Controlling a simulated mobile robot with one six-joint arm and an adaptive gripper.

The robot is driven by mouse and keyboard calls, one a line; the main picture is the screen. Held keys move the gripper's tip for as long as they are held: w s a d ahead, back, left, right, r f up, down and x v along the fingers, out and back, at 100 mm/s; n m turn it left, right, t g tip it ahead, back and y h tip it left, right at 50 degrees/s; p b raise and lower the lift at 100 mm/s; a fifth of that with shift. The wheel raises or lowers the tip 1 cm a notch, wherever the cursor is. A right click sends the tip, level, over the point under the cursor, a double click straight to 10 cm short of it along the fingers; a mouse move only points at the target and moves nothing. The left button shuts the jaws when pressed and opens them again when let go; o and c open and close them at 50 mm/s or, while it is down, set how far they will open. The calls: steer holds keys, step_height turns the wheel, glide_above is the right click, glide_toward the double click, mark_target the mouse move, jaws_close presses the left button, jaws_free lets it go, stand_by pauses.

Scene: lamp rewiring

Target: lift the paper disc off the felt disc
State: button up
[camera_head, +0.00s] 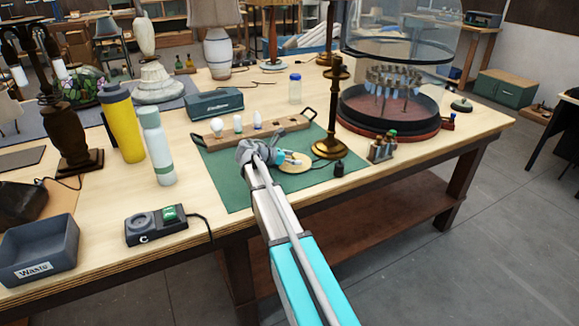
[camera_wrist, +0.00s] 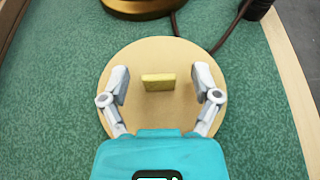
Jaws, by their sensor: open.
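A round tan disc, which looks like the paper disc (camera_wrist: 160,112), lies flat on the green mat (camera_wrist: 60,95). A small yellow upright tab (camera_wrist: 158,83) stands near its middle. No separate felt disc shows; it may be hidden under the tan one. My gripper (camera_wrist: 161,76) is open above the disc, one finger on each side of the tab, with a gap to it on both sides. In the head view my gripper (camera_head: 290,157) partly covers the disc (camera_head: 301,167). I cannot tell how high the fingertips are.
A brass lamp stand (camera_head: 330,149) rises just beyond the disc, its dark cord beside the disc. A small dark object (camera_head: 339,169) stands to the right. A wooden bulb holder (camera_head: 280,127) lies behind. The mat left of the disc is clear.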

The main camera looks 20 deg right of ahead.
stand_by(0.5)
steer(key=c, duration=0.9)
